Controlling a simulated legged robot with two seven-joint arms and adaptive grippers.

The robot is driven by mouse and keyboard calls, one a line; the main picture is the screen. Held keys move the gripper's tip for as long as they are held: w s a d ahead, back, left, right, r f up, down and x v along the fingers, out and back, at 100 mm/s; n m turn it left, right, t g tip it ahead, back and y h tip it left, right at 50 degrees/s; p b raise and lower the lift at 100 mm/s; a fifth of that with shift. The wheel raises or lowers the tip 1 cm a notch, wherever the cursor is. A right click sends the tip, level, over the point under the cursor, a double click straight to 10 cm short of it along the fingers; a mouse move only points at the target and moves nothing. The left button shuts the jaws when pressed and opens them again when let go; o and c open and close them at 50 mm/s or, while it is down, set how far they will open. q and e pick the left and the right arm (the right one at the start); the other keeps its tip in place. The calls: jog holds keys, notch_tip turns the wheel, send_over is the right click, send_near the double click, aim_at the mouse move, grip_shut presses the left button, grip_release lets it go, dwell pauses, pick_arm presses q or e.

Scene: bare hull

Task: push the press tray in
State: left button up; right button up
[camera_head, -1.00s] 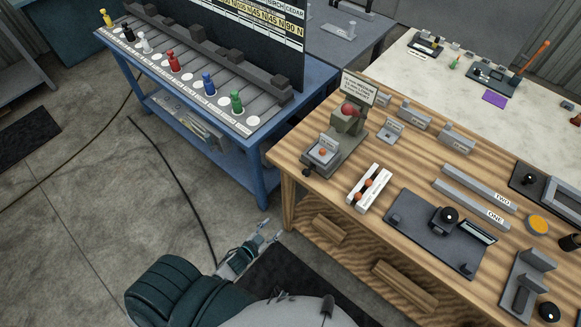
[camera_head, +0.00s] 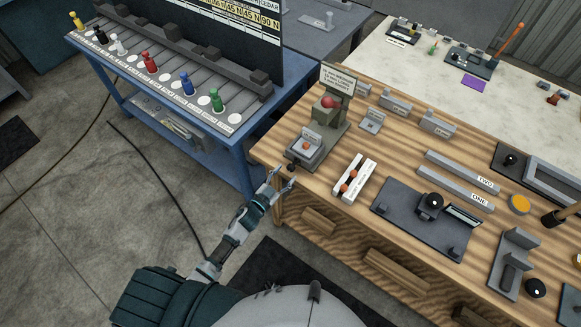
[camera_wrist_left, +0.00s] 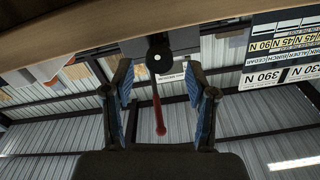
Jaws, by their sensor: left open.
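The press (camera_head: 322,117) with a red ball stands at the left end of the wooden bench. Its grey tray (camera_head: 308,152) sticks out toward the bench's near edge, with a small labelled block and an orange knob on it. A black knob (camera_head: 292,168) is on the tray's front. My left gripper (camera_head: 281,178) is open and empty at the bench edge, close in front of that knob. In the left wrist view the open fingers (camera_wrist_left: 162,88) frame a round black knob (camera_wrist_left: 158,55) beyond them. I cannot tell whether they touch. My right gripper is not in view.
The wooden bench edge (camera_wrist_left: 90,38) runs close by the left gripper. A white rack with orange knobs (camera_head: 354,177) and a dark fixture (camera_head: 420,215) lie right of the press. A blue table (camera_head: 190,130) with coloured pegs stands left. Floor between them is open.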

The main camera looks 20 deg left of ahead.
aim_at(289, 170)
pick_arm(q)
jog(key=x, duration=0.4)
jog(key=shift+d, duration=0.1)
grip_shut()
